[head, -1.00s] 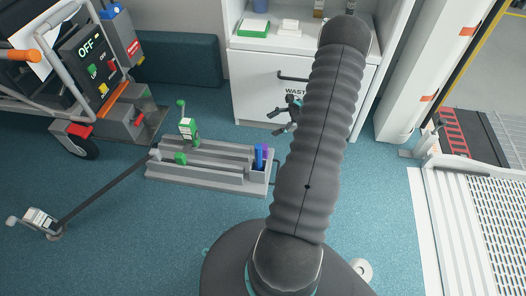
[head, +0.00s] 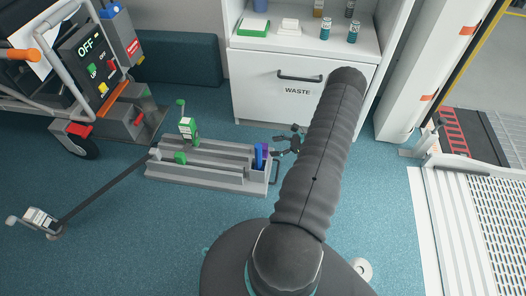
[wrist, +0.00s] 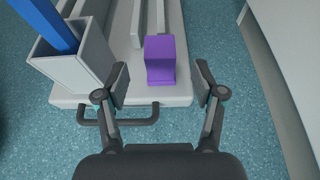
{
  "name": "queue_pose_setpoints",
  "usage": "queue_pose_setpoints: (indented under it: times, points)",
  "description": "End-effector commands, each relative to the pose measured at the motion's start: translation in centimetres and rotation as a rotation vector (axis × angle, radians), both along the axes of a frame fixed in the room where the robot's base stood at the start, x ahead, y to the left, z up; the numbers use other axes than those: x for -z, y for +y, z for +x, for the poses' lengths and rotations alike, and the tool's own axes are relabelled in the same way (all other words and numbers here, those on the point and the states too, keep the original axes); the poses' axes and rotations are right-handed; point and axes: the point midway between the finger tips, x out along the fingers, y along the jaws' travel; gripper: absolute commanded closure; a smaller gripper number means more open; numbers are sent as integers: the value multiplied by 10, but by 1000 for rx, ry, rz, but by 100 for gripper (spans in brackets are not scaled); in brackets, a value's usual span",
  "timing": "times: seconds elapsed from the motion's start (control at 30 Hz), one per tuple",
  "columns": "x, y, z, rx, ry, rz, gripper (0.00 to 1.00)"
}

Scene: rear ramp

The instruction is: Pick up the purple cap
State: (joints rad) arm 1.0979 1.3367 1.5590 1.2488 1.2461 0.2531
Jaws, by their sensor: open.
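The purple cap (wrist: 160,60) is a small block at the near end of the grey tray (wrist: 180,99) in the wrist view. In the head view the cap (head: 265,150) is a small purple patch at the tray's right end (head: 225,182), beside a blue piece. My gripper (wrist: 161,75) is open and empty, with one finger on each side of the cap in the picture. I cannot tell how far the fingers are from it. In the head view my gripper (head: 277,146) is just right of the tray's right end.
A grey holder (wrist: 72,65) with a blue bar (wrist: 50,22) stands left of the cap. A dark handle (wrist: 130,119) juts from the tray's end. Green clamps (head: 187,127) sit on the tray's left part. A white WASTE cabinet (head: 300,95) stands behind; blue floor lies in front.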

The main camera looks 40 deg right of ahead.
Motion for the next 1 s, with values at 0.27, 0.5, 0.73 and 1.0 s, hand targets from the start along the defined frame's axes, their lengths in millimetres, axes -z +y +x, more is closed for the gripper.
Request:
queue_pose_setpoints:
  times: [0.27,0.5,0.73,1.0]
  points:
    - [7,10,11,-1,0,0,31]
    - [22,26,30,-4,1,0,31]
    - [29,37,44,-1,0,0,31]
    - [29,37,43,-1,0,0,59]
